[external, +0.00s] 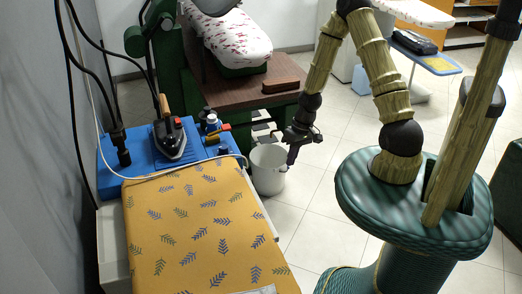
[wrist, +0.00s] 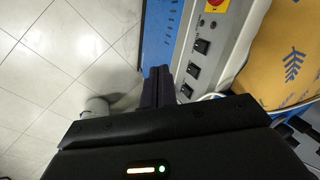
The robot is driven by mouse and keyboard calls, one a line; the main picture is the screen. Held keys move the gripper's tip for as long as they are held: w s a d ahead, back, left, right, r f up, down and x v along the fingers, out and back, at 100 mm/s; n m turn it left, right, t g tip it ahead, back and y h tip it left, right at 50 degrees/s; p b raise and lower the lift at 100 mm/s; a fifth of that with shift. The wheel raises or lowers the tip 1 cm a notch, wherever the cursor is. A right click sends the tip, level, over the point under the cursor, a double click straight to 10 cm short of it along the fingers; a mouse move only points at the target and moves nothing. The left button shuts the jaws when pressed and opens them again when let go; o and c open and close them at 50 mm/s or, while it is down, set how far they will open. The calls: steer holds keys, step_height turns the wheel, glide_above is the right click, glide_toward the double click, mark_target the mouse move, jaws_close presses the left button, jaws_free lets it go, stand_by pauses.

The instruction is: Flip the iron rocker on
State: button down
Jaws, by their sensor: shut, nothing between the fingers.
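In the wrist view a grey control panel (wrist: 213,45) carries several black rocker switches in a row: an upper rocker (wrist: 201,46), a middle rocker (wrist: 193,69) and a lower rocker (wrist: 185,91). Their labels are too small to read, so I cannot tell which is the iron's. My gripper (wrist: 158,72) is shut and empty, its fingertips just left of the panel near the middle rocker. In the external view my gripper (external: 291,156) hangs over the floor, right of the ironing table; the panel face is hidden there. The iron (external: 170,139) rests on the blue table end (external: 110,180).
The yellow leaf-patterned board (external: 195,225) adjoins the panel. A red button (wrist: 216,2) sits at the panel's top. A white bucket (external: 268,172) stands on the floor beneath my gripper. A brown wooden table (external: 235,90) is behind. The tiled floor to the right is open.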

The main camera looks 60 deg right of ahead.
steer(key=w+d+f+m+t+y+b, duration=0.1)
steer(key=w+d+f+m+t+y, duration=0.1)
steer(key=w+f+m+t, duration=0.2)
steer(key=shift+d+f+m+t+y, duration=0.3)
steer(key=shift+d+f+m+y, duration=0.1)
steer(key=shift+f, duration=0.5)
steer(key=w+a+r+p+x, duration=0.1)
steer(key=x, duration=1.2)
steer(key=shift+a+r, duration=0.2)
steer(key=shift+r, duration=0.1)
